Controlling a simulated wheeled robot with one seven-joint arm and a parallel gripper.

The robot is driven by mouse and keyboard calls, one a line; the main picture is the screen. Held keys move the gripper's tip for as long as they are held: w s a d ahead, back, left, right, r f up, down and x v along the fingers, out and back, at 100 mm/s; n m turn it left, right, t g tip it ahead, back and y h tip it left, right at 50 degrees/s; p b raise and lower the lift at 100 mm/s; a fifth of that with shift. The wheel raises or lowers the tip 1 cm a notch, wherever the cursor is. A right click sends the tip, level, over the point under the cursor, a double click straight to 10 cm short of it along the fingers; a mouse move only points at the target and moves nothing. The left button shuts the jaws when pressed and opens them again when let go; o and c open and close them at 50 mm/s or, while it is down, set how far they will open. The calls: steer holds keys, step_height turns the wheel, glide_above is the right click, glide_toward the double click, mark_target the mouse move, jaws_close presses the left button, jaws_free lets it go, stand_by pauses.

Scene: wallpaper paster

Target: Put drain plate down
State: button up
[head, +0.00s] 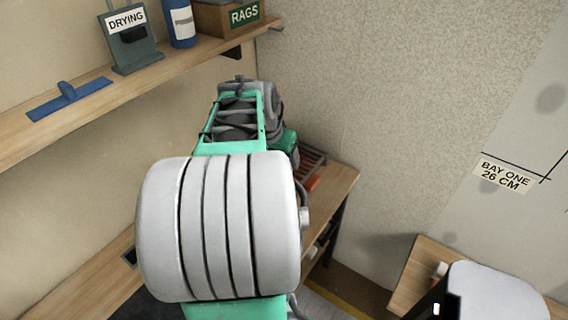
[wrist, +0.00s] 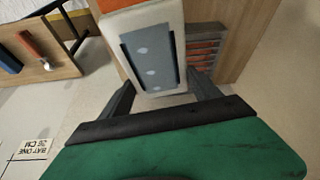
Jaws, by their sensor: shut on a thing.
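My gripper (wrist: 163,97) is shut, its two dark fingers flanking a pale block-like piece with a grey, light-spotted face (wrist: 150,57) and an orange end. I take this held piece to be the drain plate; its lower end is close to the fingers. In the wrist view it is in front of the wooden bench, and I cannot tell if it touches anything.
A dark slotted rack with orange-red inside (wrist: 205,50) is on the wooden bench (head: 338,181), right of the held piece in the wrist view. A shelf (head: 110,100) above holds a blue tool (head: 68,97), a drying stand (head: 131,45) and a rags box (head: 228,18). Another bench (head: 420,268) stands right.

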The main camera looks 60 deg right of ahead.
steer(key=shift+m+g, duration=0.3)
steer(key=shift+m, duration=0.5)
steer(key=s, duration=0.1)
steer(key=s+d, duration=0.1)
steer(key=s, duration=0.1)
steer(key=shift+s+d+f, duration=0.1)
steer(key=shift+s+d, duration=0.2)
steer(key=shift+d, duration=0.1)
steer(key=shift+s+d+f, duration=0.1)
steer(key=shift+d, duration=0.2)
steer(key=w+d+f+p, duration=0.1)
steer(key=w+d+f, duration=0.1)
steer(key=d+f, duration=0.1)
steer(key=w+d+f+p, duration=0.1)
steer(key=w+d+f, duration=0.1)
steer(key=d, duration=0.3)
steer(key=w+d+f+p, duration=0.1)
steer(key=w+d+f, duration=0.1)
steer(key=f, duration=0.3)
steer(key=shift+w+d, duration=0.25)
steer(key=shift+d, duration=0.65)
step_height(320, 180, down, 2)
steer(key=shift+f+p, duration=0.25)
steer(key=shift+p, duration=0.3)
steer(key=shift+f+b, duration=0.35)
steer(key=shift+f, duration=0.05)
steer(key=o, duration=1.5)
steer(key=shift+r, duration=0.1)
steer(key=shift+o, duration=0.2)
